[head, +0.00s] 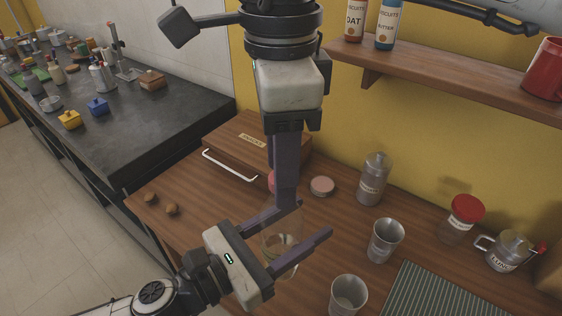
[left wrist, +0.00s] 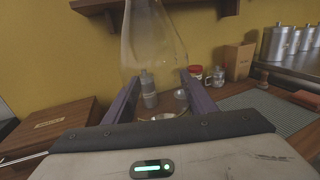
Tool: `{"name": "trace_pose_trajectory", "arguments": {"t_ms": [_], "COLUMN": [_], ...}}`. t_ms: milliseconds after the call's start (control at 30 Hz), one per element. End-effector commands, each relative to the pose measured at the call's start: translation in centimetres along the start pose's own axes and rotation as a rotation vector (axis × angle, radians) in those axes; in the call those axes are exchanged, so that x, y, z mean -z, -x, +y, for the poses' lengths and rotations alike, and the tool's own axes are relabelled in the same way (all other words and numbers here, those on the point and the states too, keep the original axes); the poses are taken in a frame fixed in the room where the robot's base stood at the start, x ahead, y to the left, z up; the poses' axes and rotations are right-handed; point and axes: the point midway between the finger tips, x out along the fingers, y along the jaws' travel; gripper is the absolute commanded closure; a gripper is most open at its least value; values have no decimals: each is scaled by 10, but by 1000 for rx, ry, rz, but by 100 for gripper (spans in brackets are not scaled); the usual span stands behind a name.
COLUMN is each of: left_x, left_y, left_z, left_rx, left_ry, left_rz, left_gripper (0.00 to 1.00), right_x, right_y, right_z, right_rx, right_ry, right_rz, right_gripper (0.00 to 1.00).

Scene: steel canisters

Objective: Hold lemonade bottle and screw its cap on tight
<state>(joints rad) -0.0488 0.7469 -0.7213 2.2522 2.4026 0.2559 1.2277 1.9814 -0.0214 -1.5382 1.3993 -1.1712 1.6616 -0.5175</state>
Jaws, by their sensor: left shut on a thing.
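A clear glass bottle (head: 281,246) is between the fingers of my left gripper (head: 314,220), which is shut on it above the wooden counter. In the left wrist view the see-through bottle (left wrist: 153,40) rises between the fingers and runs out of the top of the picture. My right gripper (head: 286,203) points straight down over the bottle's top.
A wooden box (head: 232,147) with a white handle stands behind left. A wall shelf (head: 450,75) is above.

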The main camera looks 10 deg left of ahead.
Motion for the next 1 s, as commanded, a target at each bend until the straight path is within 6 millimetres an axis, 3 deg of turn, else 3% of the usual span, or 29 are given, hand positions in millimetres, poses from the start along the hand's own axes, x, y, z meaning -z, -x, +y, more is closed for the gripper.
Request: {"name": "trace_pose_trajectory", "arguments": {"t_ms": [267, 700, 1000], "left_x": [-1, -1, -1], "left_y": [0, 0, 0], "left_z": [0, 0, 0], "left_rx": [0, 0, 0], "left_ry": [-1, -1, -1], "left_rz": [-2, -2, -2], "left_gripper": [100, 100, 100], "right_x": [0, -1, 0], "right_y": [14, 100, 120], "right_z": [-1, 0, 0], "right_rx": [3, 2, 0], "right_ry": [-2, -1, 1], "right_rz": [0, 0, 0], "right_gripper": [55, 55, 55]}}
